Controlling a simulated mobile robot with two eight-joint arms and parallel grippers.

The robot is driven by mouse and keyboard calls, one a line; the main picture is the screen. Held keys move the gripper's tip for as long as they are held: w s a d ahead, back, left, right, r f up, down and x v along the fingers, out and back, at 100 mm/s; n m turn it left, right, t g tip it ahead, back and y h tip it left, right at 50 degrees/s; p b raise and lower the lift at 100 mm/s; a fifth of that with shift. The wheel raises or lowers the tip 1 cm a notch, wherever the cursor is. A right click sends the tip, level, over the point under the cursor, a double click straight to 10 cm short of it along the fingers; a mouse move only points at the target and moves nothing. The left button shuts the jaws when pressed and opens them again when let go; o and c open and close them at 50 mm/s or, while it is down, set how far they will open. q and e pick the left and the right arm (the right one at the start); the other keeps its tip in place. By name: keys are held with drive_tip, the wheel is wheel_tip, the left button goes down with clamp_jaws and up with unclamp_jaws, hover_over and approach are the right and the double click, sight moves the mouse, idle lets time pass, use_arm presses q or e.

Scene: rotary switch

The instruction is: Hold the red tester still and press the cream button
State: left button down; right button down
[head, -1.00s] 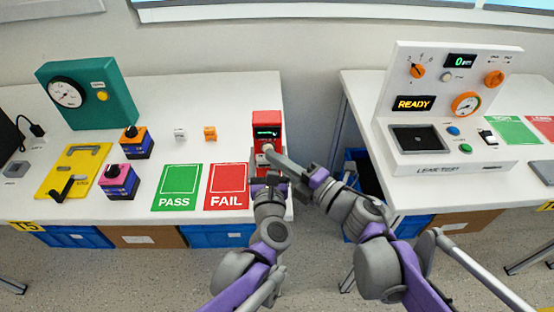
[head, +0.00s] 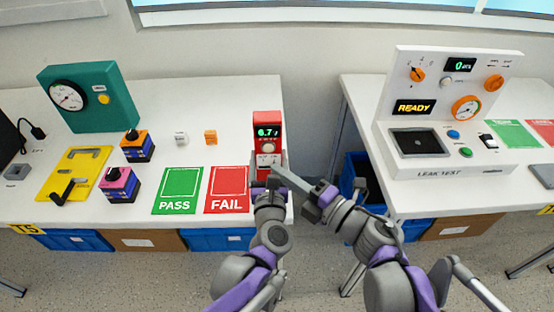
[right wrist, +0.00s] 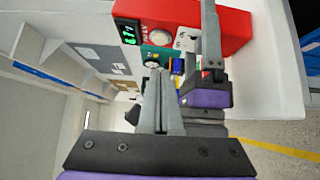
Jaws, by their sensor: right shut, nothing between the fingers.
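The red tester (head: 267,118) stands upright at the right front edge of the left table. Its lit display (head: 266,132) reads about 6.7. The round cream button (head: 268,149) sits below the display and is uncovered; it also shows in the right wrist view (right wrist: 162,37). My left gripper (head: 268,168) is at the tester's lower part, its fingers along both sides, shut on it. My right gripper (head: 277,170) is shut and empty, its tip in front of the tester's lower right, apart from the button. Its fingers show in the right wrist view (right wrist: 160,75).
Green PASS (head: 181,190) and red FAIL (head: 227,189) cards lie left of the tester. Two small boxes with knobs, orange-topped (head: 137,145) and pink-topped (head: 120,183), stand further left. A gap separates this table from the right table with the leak test panel (head: 450,110).

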use_arm(q)
drive_tip(key=shift+f, duration=0.1)
use_arm(e)
drive_tip(key=v, duration=0.8)
drive_tip(key=shift+d, duration=0.15)
use_arm(q)
unclamp_jaws()
